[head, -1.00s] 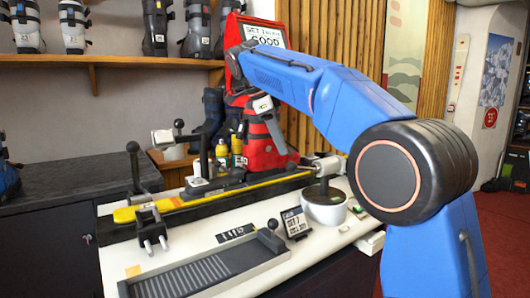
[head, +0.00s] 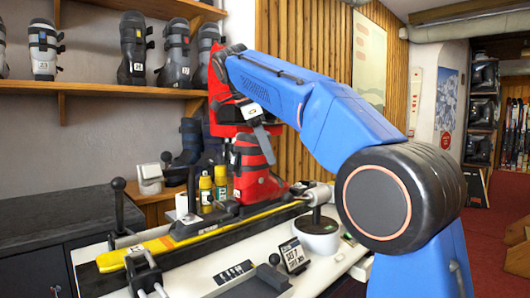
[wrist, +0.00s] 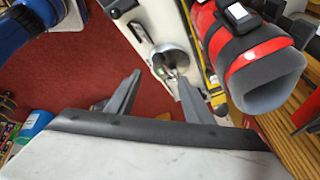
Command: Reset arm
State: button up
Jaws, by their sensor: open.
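My gripper (wrist: 157,94) is open, with its two dark fingers spread and nothing seen between them. In the head view my gripper (head: 257,122) hangs at the end of my raised blue arm, just above the top of the red ski boot (head: 252,172). From this view I cannot tell whether it touches the boot. In the wrist view the red boot (wrist: 262,55) lies to the right of the fingers, apart from them, its grey cuff opening toward the camera.
A white pot (head: 318,238), a small sign (head: 293,255) and yellow bottles (head: 206,190) are close by. Grey boots stand on the wall shelf (head: 110,92). Red floor (head: 490,225) is open at right.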

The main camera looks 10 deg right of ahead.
jog(key=s+d+f+n+t+y, duration=0.1)
jog(key=s+d+f+n, duration=0.45)
jog(key=s, duration=0.25)
jog(key=s+d+f+n+y, duration=0.1)
jog(key=s+d+f+n, duration=0.35)
jog(key=s+f, duration=0.25)
jog(key=s+d+f+n+t+y, duration=0.1)
jog(key=s+f+n, duration=0.3)
jog(key=s+f, duration=0.6)
jog(key=s+d+f+n+t+y, duration=0.1)
jog(key=s+f+n, duration=0.4)
jog(key=s+f, duration=0.6)
notch_tip(320, 180, down, 6)
jog(key=shift+d+r+y, duration=0.2)
jog(key=shift+d+y, duration=0.1)
jog(key=shift+d, duration=0.35)
